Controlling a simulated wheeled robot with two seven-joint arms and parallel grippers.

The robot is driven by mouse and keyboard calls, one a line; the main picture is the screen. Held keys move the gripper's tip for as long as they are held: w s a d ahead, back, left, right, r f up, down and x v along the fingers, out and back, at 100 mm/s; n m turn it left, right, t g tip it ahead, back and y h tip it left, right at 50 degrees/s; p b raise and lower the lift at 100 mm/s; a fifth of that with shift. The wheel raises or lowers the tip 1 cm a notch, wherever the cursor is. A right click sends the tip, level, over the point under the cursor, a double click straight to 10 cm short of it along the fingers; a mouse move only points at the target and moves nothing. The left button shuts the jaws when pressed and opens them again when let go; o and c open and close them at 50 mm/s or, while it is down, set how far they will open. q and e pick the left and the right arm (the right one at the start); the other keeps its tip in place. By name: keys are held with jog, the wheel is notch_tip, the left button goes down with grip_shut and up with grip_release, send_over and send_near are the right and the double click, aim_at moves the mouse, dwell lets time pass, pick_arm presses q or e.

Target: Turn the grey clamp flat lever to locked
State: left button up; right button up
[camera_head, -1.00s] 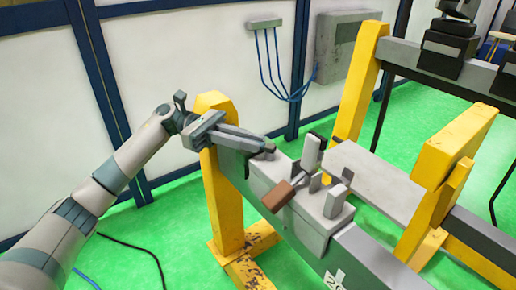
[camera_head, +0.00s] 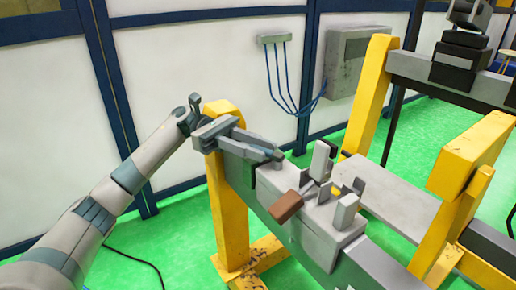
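The grey clamp (camera_head: 325,225) sits on the long grey beam on the yellow stand. A flat grey lever-like plate (camera_head: 320,160) with a dark edge stands nearly upright on it, tilted slightly. A brown handle (camera_head: 285,207) on a thin rod slants down over the clamp's near left side. Small grey upright blocks (camera_head: 345,211) stand on its right part. My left gripper (camera_head: 277,155) comes in from the left above the beam's far end. Its fingers point right toward the upright plate, apart from it. Its finger gap is not clear. My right gripper is not in view.
A yellow post (camera_head: 228,200) holds the beam's far end, close under my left gripper. Another yellow frame (camera_head: 470,155) stands at right, with a grey shelf (camera_head: 395,195) between. A wall box (camera_head: 358,65) with blue cables is behind. Green floor is open at left.

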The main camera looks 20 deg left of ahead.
aim_at(257, 147)
pick_arm(q)
jog(key=shift+r, duration=0.15)
jog(key=shift+r, duration=0.6)
notch_tip(257, 147, up, 2)
jog(key=shift+r, duration=0.25)
jog(key=s+d+r, duration=0.1)
jog(key=d+r, duration=0.6)
jog(key=d, duration=0.4)
jog(key=shift+s+d, duration=0.3)
